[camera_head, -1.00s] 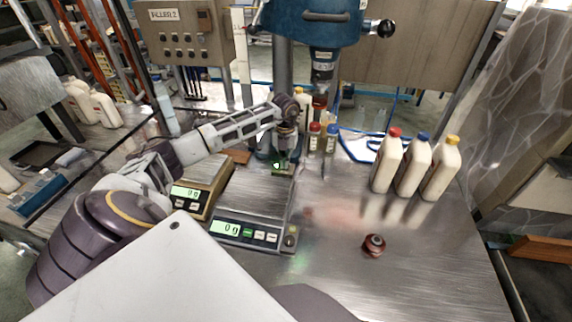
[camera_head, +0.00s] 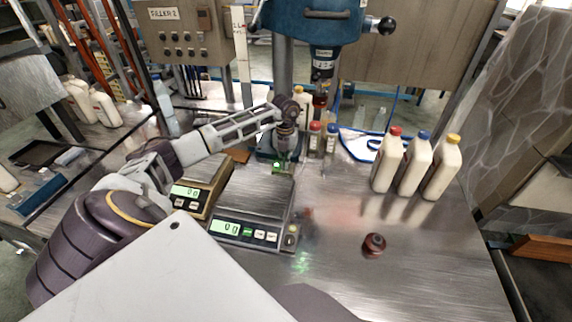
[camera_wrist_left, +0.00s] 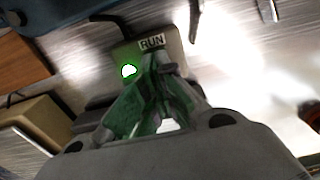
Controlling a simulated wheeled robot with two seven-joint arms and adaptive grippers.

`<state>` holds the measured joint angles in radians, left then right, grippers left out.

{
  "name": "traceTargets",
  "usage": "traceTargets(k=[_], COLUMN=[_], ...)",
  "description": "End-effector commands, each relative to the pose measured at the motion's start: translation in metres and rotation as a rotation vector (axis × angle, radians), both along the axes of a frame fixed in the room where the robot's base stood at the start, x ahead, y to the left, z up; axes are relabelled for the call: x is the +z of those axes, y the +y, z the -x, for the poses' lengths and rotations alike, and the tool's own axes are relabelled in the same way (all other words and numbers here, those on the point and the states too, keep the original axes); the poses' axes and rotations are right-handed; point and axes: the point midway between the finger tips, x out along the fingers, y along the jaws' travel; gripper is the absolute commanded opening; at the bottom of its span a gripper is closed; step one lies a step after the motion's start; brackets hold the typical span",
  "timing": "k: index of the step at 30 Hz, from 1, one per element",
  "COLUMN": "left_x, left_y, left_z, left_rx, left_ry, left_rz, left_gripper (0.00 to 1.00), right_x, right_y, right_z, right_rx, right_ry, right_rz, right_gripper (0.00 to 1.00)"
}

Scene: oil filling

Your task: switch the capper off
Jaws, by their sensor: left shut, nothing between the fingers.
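The capper (camera_head: 312,25) is the blue machine on a grey column at the top middle of the head view. A small box at its foot carries a lit green lamp (camera_head: 276,165). In the wrist view the box has a RUN label (camera_wrist_left: 151,41) and the lamp (camera_wrist_left: 128,71) glows green. My left gripper (camera_head: 284,164) points down at this box; its fingers (camera_wrist_left: 158,62) are shut and empty, with the tips just below the label and right of the lamp. Whether they touch the box I cannot tell. My right gripper is not in view.
Two scales, a front one (camera_head: 211,228) and a rear one (camera_head: 178,208), stand left of the gripper. Small bottles with red (camera_head: 314,140) and blue (camera_head: 331,141) caps stand close right of it. White bottles (camera_head: 414,165) and a dark red round part (camera_head: 374,244) are farther right.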

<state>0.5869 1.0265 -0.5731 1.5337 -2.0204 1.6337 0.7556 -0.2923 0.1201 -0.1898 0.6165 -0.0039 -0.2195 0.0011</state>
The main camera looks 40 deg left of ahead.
Motion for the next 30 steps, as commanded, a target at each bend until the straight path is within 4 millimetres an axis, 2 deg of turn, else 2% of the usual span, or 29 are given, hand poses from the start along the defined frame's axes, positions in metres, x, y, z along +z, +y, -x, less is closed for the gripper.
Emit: traceTargets(k=[30], left_x=[-0.007], left_y=[-0.0002], left_z=[0.0008], left_rx=[0.0], left_ry=[0.003], left_rz=[0.001], left_gripper=[0.0], right_x=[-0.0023], right_y=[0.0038], right_z=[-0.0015], right_rx=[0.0], right_ry=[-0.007], right_rz=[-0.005], right_gripper=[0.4])
